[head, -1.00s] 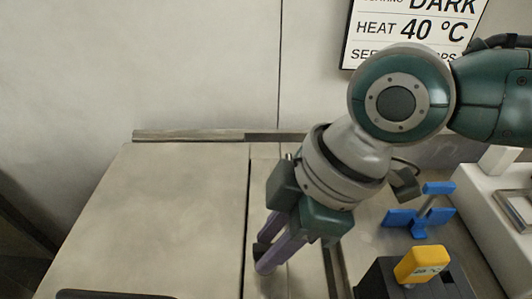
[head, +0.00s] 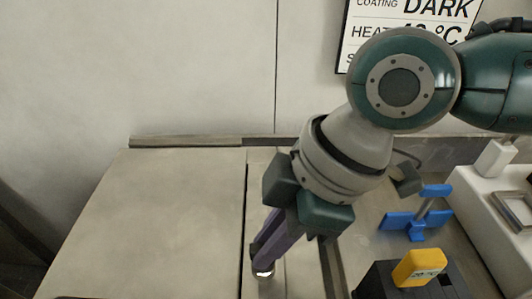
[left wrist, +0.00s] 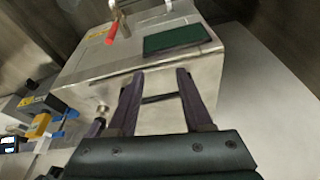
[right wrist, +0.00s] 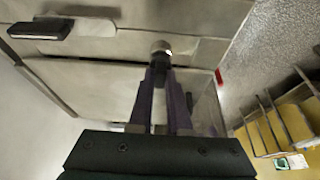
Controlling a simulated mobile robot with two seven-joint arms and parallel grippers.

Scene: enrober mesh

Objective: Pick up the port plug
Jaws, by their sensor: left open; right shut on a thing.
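The port plug, a small piece with a shiny metal end and a dark collar, shows at the tips of my right gripper (head: 265,262) in the head view. Its metal end (right wrist: 161,46) also shows in the right wrist view, with the purple fingers (right wrist: 160,78) shut on the dark part. The right fingers point down over the pale metal top. Whether the plug is clear of the surface I cannot tell. My left gripper (left wrist: 158,82) is open and empty in the left wrist view, in front of a metal housing. It is outside the head view.
A blue clamp-like fixture (head: 418,220) and a black block with a yellow piece (head: 420,267) stand right of my right gripper. A white unit (head: 490,200) is at the far right. The broad metal top (head: 150,215) on the left is clear.

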